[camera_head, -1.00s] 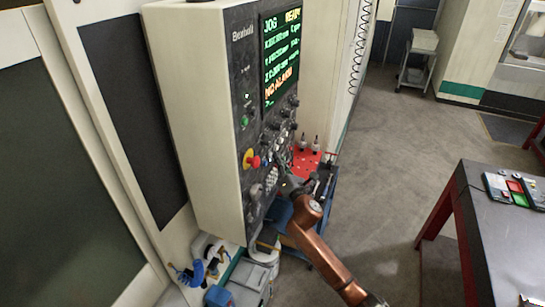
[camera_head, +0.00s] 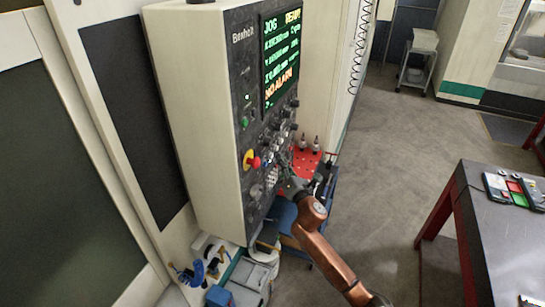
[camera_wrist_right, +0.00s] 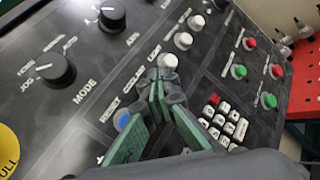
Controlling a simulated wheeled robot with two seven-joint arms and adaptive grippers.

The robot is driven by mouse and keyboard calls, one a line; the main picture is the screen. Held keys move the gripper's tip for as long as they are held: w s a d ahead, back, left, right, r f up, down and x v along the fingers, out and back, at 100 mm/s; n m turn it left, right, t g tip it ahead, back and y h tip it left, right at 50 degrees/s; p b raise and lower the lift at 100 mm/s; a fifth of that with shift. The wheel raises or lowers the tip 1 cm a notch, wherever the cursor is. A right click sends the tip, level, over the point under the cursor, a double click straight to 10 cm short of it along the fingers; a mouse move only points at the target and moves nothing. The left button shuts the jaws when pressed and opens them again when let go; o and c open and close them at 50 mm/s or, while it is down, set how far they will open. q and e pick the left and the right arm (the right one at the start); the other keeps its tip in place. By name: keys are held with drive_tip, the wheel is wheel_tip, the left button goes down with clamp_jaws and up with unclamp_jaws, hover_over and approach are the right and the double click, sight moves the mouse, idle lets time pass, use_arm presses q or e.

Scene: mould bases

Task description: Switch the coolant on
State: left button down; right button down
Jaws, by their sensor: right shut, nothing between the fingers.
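The control panel (camera_head: 262,100) of the machine faces right in the head view, with a lit screen reading JOG and NO ALARM. My right gripper (camera_head: 284,166) is at its lower key area. In the wrist view its green-padded fingers (camera_wrist_right: 160,78) are shut and empty, tips at the button column beside the COOLANT label (camera_wrist_right: 132,80). The button at that label is hidden behind the fingers; I cannot tell whether they touch it. The blue RESET button (camera_wrist_right: 122,119) is below left and a white button (camera_wrist_right: 168,61) beside LIGHT just above. My left gripper is out of view.
The MODE knob (camera_wrist_right: 55,70) and a yellow emergency-stop surround (camera_wrist_right: 8,150) lie left of the fingers. White keys (camera_wrist_right: 225,122) and red and green buttons lie right. A red tool board (camera_head: 306,160) stands behind the panel; a dark table (camera_head: 500,240) is at right.

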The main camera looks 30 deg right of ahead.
drive_tip(key=s+d+p, duration=0.1)
drive_tip(key=s+d, duration=0.2)
drive_tip(key=shift+s+d, duration=0.15)
drive_tip(key=shift+s, duration=0.25)
idle(2.0)
